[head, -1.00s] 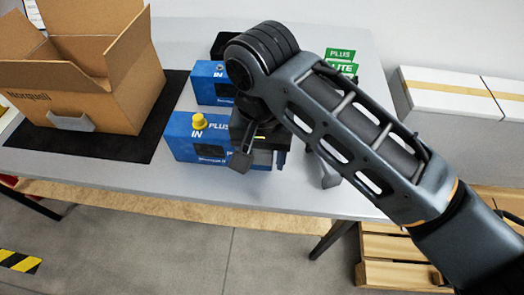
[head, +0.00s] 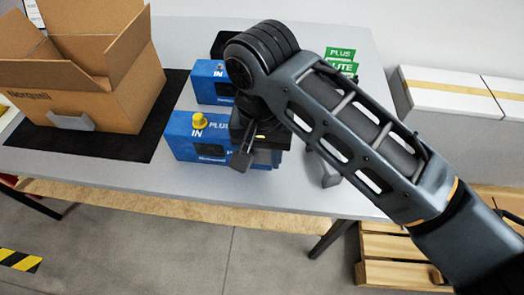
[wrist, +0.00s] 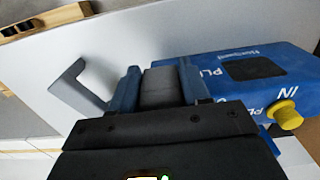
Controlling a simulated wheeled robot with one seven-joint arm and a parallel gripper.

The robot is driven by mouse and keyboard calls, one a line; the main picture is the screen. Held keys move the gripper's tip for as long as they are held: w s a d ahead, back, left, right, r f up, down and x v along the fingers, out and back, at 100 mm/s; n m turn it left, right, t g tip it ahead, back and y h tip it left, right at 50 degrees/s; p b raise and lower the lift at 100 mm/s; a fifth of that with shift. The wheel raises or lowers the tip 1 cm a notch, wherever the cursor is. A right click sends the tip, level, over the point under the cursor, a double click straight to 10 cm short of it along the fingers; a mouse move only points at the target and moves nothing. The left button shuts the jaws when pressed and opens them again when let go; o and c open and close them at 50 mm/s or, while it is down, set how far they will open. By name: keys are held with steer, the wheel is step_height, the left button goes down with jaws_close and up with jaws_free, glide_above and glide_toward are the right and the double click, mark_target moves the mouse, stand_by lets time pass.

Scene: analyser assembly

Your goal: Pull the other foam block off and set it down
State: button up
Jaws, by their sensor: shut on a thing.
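My gripper (wrist: 158,88) is shut on a grey foam block (wrist: 160,86), with a finger on each side of it. The block is at the right end of the blue analyser (head: 192,142); whether they still touch I cannot tell. The analyser carries a yellow knob (head: 199,121) and a dark window, and it also fills the right of the wrist view (wrist: 245,75). The other foam block (head: 325,172), grey and L-shaped, lies on the table to the right of my gripper; it also shows at left in the wrist view (wrist: 75,88).
A second blue analyser (head: 208,85) stands behind the first. An open cardboard box (head: 90,100) stands on a black mat (head: 120,146) at left. Green cards (head: 342,60) lie at the back. The table (head: 270,196) is bare along its front edge.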

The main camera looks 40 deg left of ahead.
steer(key=shift+r+p, duration=0.45)
steer(key=shift+r+p, duration=3.45)
steer(key=shift+p, duration=0.45)
